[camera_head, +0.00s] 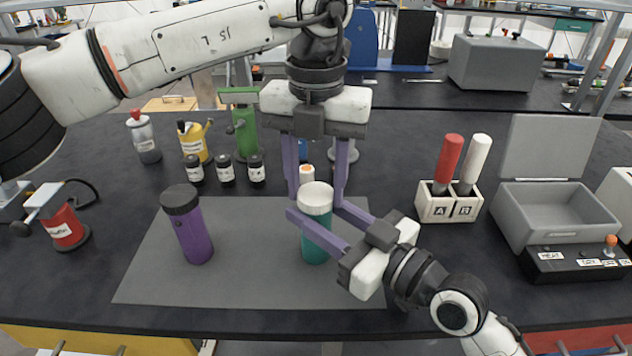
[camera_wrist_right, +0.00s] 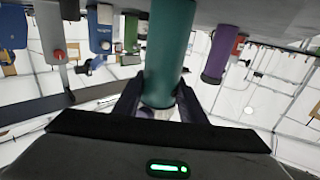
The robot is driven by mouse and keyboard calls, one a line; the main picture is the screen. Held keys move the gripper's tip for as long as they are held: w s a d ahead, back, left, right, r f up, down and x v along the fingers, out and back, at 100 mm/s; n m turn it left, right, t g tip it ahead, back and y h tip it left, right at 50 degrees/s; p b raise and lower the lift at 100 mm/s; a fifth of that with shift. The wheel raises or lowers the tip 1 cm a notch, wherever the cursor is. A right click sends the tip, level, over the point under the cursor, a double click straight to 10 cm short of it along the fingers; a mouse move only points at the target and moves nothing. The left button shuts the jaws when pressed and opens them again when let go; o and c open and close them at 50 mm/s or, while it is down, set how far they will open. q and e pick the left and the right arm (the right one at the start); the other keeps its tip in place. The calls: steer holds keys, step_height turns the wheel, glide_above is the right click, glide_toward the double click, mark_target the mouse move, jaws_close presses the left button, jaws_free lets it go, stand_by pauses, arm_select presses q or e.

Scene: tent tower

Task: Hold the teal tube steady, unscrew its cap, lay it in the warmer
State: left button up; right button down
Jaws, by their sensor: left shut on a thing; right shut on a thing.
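The teal tube (camera_head: 316,245) stands upright on the grey mat, with its white cap (camera_head: 316,193) on top. My left gripper (camera_head: 316,198) points down from above, its purple fingers shut on either side of the cap. My right gripper (camera_head: 318,214) comes from the lower right, its fingers shut around the tube's upper part below the cap. In the right wrist view the tube (camera_wrist_right: 170,45) appears upside down between the fingers. The warmer (camera_head: 550,212) is a grey box at the right with its lid (camera_head: 548,146) raised. Its visible inside is empty.
A purple tube (camera_head: 190,230) stands left on the mat (camera_head: 150,280). An A/B rack (camera_head: 449,206) holds a red and a white tube, between my right arm and the warmer. Several bottles and small jars (camera_head: 226,170) stand behind the mat. A red can (camera_head: 65,228) is far left.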

arm_select(q)
steer(key=n, duration=0.8)
steer(key=shift+n, duration=0.4)
steer(key=n, duration=0.7)
steer(key=shift+r, duration=0.2)
steer(key=shift+r, duration=0.95)
steer(key=shift+r, duration=0.1)
